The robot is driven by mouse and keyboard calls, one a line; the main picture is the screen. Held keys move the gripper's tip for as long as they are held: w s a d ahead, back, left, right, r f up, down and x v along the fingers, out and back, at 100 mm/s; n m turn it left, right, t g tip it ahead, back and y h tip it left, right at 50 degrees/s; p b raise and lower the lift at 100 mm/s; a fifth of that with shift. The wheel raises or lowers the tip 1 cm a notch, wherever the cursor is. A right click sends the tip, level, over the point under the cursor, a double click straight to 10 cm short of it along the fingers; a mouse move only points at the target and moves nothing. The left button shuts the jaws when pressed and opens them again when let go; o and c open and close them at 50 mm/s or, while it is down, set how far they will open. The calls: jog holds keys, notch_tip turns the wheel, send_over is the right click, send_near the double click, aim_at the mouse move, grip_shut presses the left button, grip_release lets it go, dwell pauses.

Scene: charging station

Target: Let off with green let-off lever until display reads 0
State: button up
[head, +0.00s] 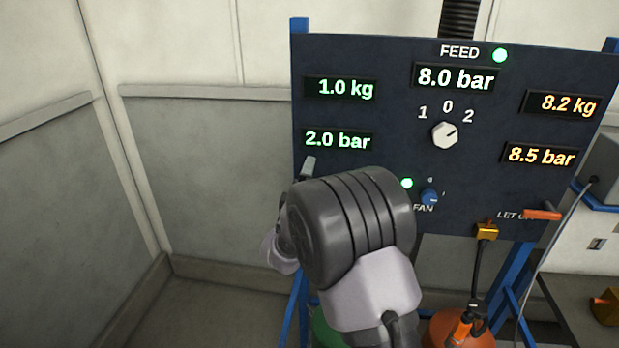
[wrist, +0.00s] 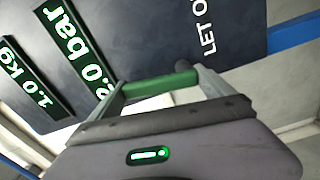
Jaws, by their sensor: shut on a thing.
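The green let-off lever (wrist: 152,86) shows in the wrist view, lying between the two fingers of my gripper (wrist: 162,88), which is shut on it. In the head view, my wrist hides the lever and most of the gripper. The panel (head: 370,75) has green-lit displays on its left side. The upper one (head: 340,89) reads 1.0 kg and the lower one (head: 337,140) reads 2.0 bar. Both green displays (wrist: 72,32) also show at the left of the wrist view, and part of the LET OFF label (wrist: 209,28) shows near the lever.
An orange lever (head: 541,214) sits at the panel's lower right, below orange displays reading 8.2 kg and 8.5 bar (head: 541,155). The feed knob (head: 445,134) and blue fan knob (head: 429,197) are mid-panel. An orange cylinder (head: 462,332) stands below. Left of the panel is open room.

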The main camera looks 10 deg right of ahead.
jog(key=shift+a+n+p, duration=0.3)
jog(key=shift+n+p, duration=0.2)
jog(key=shift+n, duration=0.4)
jog(key=o, duration=1.8)
jog(key=shift+c, duration=0.2)
jog(key=v, duration=1.7)
jog(key=shift+s+p, duration=0.15)
jog(key=shift+p, duration=0.15)
